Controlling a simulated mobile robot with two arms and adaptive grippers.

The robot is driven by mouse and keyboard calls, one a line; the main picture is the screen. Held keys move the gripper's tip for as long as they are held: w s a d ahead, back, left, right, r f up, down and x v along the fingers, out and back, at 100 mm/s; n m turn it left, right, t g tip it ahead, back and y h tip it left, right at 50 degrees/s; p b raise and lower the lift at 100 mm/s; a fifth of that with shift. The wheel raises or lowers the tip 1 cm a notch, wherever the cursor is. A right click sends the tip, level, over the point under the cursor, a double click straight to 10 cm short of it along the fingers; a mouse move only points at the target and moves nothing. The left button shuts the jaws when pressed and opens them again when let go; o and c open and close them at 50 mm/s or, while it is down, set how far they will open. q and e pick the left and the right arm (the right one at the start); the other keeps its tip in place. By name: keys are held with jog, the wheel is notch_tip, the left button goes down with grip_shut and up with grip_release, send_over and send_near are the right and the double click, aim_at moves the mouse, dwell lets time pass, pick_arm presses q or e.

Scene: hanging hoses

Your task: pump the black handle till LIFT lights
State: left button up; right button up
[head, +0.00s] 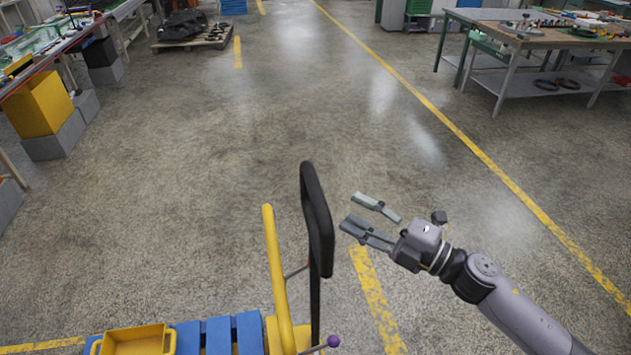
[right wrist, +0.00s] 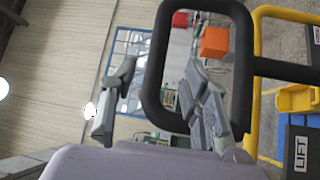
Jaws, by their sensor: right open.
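The black handle (head: 318,222) is an upright loop on a dark post, just left of my right gripper in the head view. My right gripper (head: 350,212) is open and empty, its fingers pointing left at the loop with a small gap. In the right wrist view the black handle (right wrist: 241,75) rises ahead of the fingers, and one side of the loop lines up between them. The white LIFT label (right wrist: 301,154) shows at the lower right of that view; I cannot tell whether it is lit. My left gripper is not in view.
A yellow bar (head: 277,270) stands close left of the handle. A purple knob (head: 333,341) sits low beside the post. A yellow tray (head: 138,341) and blue slats (head: 219,336) lie lower left. The floor ahead is clear, with a workbench (head: 540,38) far right.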

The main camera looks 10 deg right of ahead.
aim_at(316, 190)
jog(key=p+x, duration=0.3)
jog(key=x, duration=0.6)
jog(key=shift+w+a+r, duration=0.1)
jog(key=shift+r, duration=0.05)
jog(key=shift+w+a, duration=0.3)
jog(key=shift+a, duration=0.05)
jog(key=shift+c, duration=0.6)
grip_shut()
